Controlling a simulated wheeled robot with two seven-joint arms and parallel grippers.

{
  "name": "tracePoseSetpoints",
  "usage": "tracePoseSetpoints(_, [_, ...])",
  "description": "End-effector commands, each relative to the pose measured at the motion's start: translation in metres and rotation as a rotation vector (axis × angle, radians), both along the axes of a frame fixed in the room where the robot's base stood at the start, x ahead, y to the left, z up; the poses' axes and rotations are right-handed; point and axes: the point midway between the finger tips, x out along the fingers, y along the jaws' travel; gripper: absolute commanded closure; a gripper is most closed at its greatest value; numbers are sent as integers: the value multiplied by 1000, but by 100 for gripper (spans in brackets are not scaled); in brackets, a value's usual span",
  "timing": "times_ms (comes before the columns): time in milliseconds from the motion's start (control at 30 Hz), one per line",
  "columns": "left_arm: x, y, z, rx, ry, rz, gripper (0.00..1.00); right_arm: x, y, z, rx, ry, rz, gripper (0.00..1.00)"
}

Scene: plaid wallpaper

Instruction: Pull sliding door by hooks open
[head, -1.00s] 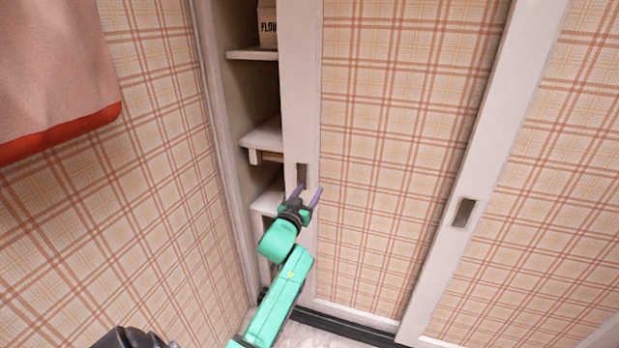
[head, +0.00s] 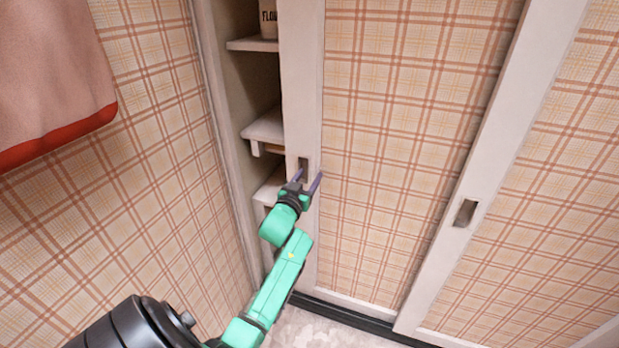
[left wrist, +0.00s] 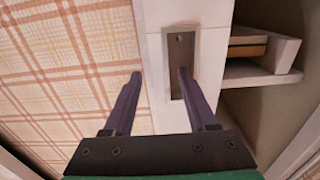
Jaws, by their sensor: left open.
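The plaid sliding door (head: 410,130) has a white frame and stands partly open, with a gap at its left showing shelves. Its recessed hook (head: 303,164) is in the left frame strip; it also shows in the left wrist view as a grey slot (left wrist: 180,50). My left gripper (head: 309,177) is open at this hook. In the left wrist view one finger of the gripper (left wrist: 160,75) is over the slot and the other is beside the white strip, over the plaid panel. Whether the fingertip is inside the slot I cannot tell. My right gripper is not in view.
A second recessed hook (head: 466,213) is on the white strip to the right. Shelves (head: 266,125) show in the gap, with a flour bag (head: 268,18) on top. A pink cloth with a red edge (head: 50,75) hangs at the left. Grey floor (head: 310,325) lies below.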

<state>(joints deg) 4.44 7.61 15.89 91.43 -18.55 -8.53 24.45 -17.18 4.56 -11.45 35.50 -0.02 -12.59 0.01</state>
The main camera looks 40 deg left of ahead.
Motion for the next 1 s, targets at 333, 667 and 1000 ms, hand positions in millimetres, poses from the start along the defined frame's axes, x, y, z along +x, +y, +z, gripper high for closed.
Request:
tracePoseSetpoints(333, [8,3,0,0,0,0,46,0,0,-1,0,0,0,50])
tracePoseSetpoints(667, [8,3,0,0,0,0,100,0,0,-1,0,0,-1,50])
tracePoseSetpoints(1000, [8,2,0,0,1,-1,100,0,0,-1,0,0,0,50])
